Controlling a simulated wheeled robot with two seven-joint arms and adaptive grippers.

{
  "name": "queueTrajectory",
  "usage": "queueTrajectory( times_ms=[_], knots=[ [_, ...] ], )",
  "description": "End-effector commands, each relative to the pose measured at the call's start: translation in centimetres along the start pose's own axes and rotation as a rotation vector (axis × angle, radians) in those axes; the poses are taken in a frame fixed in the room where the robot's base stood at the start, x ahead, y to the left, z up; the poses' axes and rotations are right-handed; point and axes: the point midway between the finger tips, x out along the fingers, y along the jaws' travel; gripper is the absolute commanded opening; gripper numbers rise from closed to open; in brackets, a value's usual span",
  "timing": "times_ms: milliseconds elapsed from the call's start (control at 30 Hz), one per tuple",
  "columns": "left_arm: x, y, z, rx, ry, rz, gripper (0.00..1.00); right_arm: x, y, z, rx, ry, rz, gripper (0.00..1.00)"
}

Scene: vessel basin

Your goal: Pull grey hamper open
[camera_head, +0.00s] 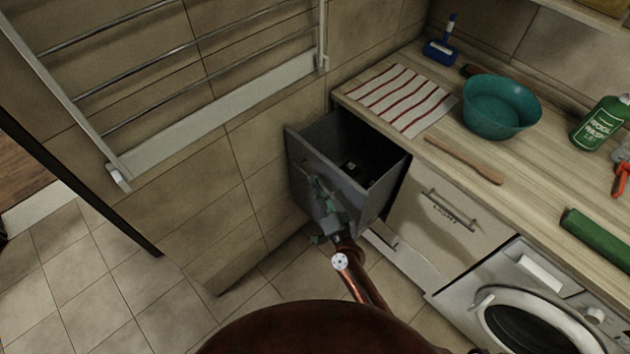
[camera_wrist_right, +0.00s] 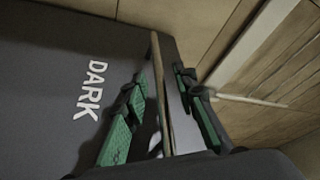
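The grey hamper (camera_head: 315,175) is a dark box-like drawer at the end of the counter unit. It stands well out from under the worktop, and its open top shows a dark inside. Its front, marked "DARK" (camera_wrist_right: 92,90), fills the left of the right wrist view. My right gripper (camera_head: 328,198) is at this front. In the right wrist view its green-padded fingers (camera_wrist_right: 163,112) lie on both sides of the hamper's handle (camera_wrist_right: 177,105) and appear closed on it; the exact contact is partly hidden. My left gripper is not in view.
A tiled wall with a towel rack (camera_head: 220,95) stands close to the hamper's left. A white drawer front (camera_head: 445,215) and a washing machine (camera_head: 530,310) are to its right. The worktop holds a striped cloth (camera_head: 405,98), a teal bowl (camera_head: 498,108) and a green bottle (camera_head: 603,122).

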Motion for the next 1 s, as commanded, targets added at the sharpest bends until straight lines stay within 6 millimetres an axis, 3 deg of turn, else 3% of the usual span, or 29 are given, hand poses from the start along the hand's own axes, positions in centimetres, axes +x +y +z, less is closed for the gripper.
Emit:
queueTrajectory(
  times_ms=[133,433,800,1000],
  knots=[
    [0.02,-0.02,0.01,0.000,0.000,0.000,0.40,1.18,0.03,0.01,0.000,0.000,0.001,0.26],
    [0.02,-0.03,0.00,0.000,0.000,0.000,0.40,1.41,0.03,0.03,0.000,-0.001,0.001,0.26],
    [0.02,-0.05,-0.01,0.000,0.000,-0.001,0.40,1.39,0.03,0.03,-0.001,-0.001,0.001,0.01],
    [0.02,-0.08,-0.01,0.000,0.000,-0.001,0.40,1.39,0.04,0.03,-0.001,-0.001,0.001,0.00]
  ],
)
